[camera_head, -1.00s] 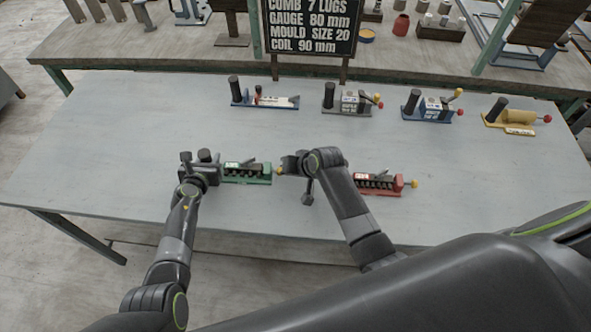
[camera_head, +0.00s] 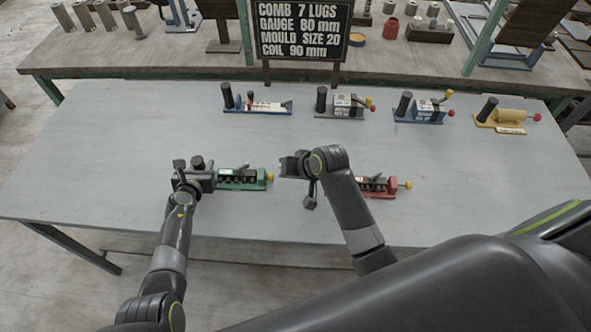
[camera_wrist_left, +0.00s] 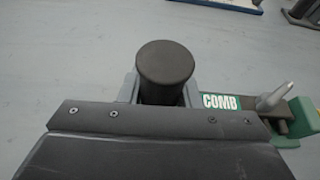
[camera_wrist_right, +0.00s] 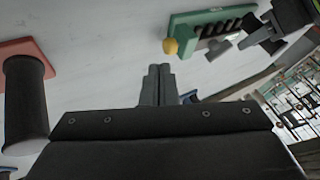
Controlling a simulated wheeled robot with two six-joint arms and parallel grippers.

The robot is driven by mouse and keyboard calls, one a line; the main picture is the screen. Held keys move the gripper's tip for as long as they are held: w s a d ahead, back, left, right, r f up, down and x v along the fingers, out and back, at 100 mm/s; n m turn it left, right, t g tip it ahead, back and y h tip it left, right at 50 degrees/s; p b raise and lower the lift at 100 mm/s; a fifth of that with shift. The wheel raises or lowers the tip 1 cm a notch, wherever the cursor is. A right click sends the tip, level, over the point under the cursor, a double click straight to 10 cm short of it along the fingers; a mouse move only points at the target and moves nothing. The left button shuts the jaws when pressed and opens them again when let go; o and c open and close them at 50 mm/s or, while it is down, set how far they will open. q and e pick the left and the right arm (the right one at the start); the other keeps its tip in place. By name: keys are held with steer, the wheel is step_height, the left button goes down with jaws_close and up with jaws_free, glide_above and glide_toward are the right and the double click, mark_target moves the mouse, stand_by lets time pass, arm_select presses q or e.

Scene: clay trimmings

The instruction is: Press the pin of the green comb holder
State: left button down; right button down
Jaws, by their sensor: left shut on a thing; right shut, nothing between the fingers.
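The green comb holder (camera_head: 241,184) lies on the grey table, with its yellow-tipped pin (camera_head: 269,177) at the right end. In the left wrist view a "COMB" label (camera_wrist_left: 221,102) shows on it. My left gripper (camera_head: 205,178) is shut on the holder's dark upright handle (camera_wrist_left: 165,66) at its left end. My right gripper (camera_head: 285,167) is shut and empty, just right of the pin and apart from it. In the right wrist view the yellow pin tip (camera_wrist_right: 170,47) lies a little beyond my closed fingertips (camera_wrist_right: 160,70).
A red holder (camera_head: 377,186) with a yellow tip lies to the right, partly behind my right arm. Blue (camera_head: 258,107), grey (camera_head: 340,107), second blue (camera_head: 420,110) and yellow (camera_head: 505,120) holders stand along the back. A sign (camera_head: 298,30) stands behind them. The table's middle is clear.

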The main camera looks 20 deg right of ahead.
arm_select(q)
steer(key=shift+s+f, duration=0.15)
arm_select(e)
steer(key=shift+v, duration=1.85)
arm_select(q)
steer(key=c, duration=1.5)
jaws_free()
steer(key=o, duration=0.5)
arm_select(e)
steer(key=shift+d+f, duration=0.1)
arm_select(q)
steer(key=shift+o, duration=0.2)
